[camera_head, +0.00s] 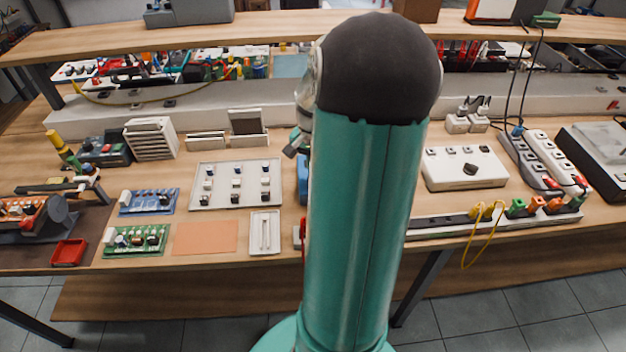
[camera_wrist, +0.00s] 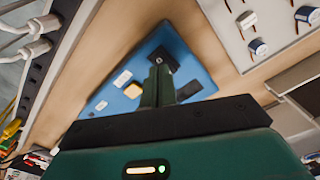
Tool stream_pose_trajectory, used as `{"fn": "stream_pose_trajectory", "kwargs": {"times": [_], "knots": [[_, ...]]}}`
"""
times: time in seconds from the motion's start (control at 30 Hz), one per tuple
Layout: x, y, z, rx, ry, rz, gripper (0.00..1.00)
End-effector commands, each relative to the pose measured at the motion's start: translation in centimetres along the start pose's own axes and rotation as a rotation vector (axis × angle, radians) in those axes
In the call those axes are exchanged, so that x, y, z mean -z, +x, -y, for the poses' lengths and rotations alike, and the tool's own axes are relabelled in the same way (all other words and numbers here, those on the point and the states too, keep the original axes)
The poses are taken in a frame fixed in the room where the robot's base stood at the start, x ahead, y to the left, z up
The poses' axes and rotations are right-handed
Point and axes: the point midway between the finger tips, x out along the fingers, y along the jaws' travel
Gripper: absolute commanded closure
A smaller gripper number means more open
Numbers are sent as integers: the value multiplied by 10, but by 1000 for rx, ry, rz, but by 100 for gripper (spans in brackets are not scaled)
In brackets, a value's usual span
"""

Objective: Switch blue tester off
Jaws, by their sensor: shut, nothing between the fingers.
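The blue tester (camera_wrist: 120,97) lies under my gripper in the wrist view. It has a dark square knob or switch at its far end, a yellow-orange button and small white labels. My gripper (camera_wrist: 160,68) is shut and empty, its fingertips pointing at the dark knob. I cannot tell whether they touch it, and the fingers hide part of the panel. In the head view only a thin blue edge of the tester (camera_head: 303,178) shows beside my arm, which hides the rest. My gripper is hidden there.
A pale panel with several knobs (camera_head: 212,199) stands left of the tester, with a small white tray (camera_head: 265,246) in front. A white box (camera_head: 464,182) and power strips (camera_head: 561,164) with plugs stand to the right. A shelf (camera_head: 250,24) runs above the bench.

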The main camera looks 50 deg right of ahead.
Motion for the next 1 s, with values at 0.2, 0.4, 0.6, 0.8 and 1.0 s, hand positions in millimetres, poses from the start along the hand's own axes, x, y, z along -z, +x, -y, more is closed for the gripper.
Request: {"fn": "stream_pose_trajectory", "kwargs": {"times": [0.2,0.4,0.6,0.8,1.0], "knots": [[0,-16,0,1,0,-1,100],[0,-31,0,1,0,-2,100],[0,-42,0,1,0,-1,100],[0,-43,0,1,0,0,100],[0,-43,0,0,0,0,100]]}}
